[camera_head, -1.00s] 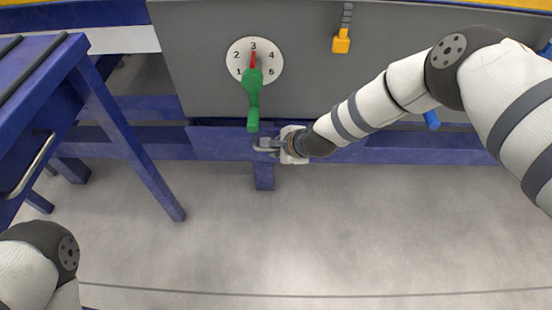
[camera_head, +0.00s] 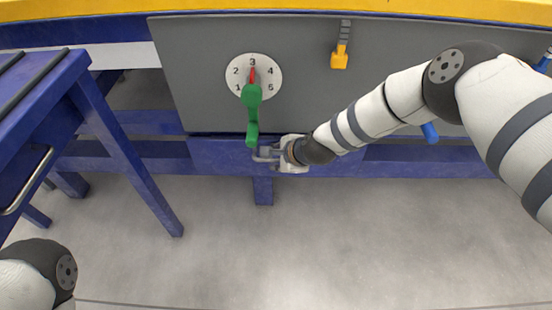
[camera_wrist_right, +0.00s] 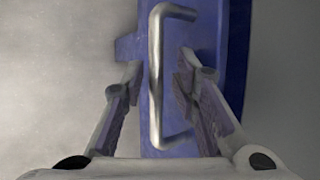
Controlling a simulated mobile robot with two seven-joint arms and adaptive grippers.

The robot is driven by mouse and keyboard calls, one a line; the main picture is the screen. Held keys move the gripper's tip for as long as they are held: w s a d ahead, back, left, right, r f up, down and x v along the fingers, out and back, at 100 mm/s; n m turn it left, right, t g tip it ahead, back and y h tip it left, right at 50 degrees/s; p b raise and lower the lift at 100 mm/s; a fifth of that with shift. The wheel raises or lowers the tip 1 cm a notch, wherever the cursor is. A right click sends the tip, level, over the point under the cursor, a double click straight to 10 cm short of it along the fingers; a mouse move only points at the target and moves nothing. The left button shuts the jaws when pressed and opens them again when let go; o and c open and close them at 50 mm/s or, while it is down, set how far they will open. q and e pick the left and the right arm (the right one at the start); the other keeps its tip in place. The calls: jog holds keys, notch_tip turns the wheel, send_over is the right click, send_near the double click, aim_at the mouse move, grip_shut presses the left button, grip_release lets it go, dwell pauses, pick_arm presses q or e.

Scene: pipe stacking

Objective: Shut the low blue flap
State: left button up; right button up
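The low blue flap (camera_head: 218,155) is below the grey panel. In the right wrist view the blue flap (camera_wrist_right: 205,30) is seen close up with a bent metal bar handle (camera_wrist_right: 156,85). My right gripper (camera_head: 264,154) is at the flap's handle. In the right wrist view its two fingers (camera_wrist_right: 158,75) are apart, one on each side of the bar, with a visible gap on both sides. How far the flap stands out is hard to tell. Of my left arm only a link shows at the lower left; its gripper is out of view.
The grey panel (camera_head: 205,95) carries a numbered dial (camera_head: 240,65) with a red pointer, a green lever (camera_head: 252,110) hanging just above my right gripper, and a yellow slider (camera_head: 339,60). A blue table (camera_head: 45,85) with a handle stands at the left. The floor in front is clear.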

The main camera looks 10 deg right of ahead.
jog(key=v, duration=1.2)
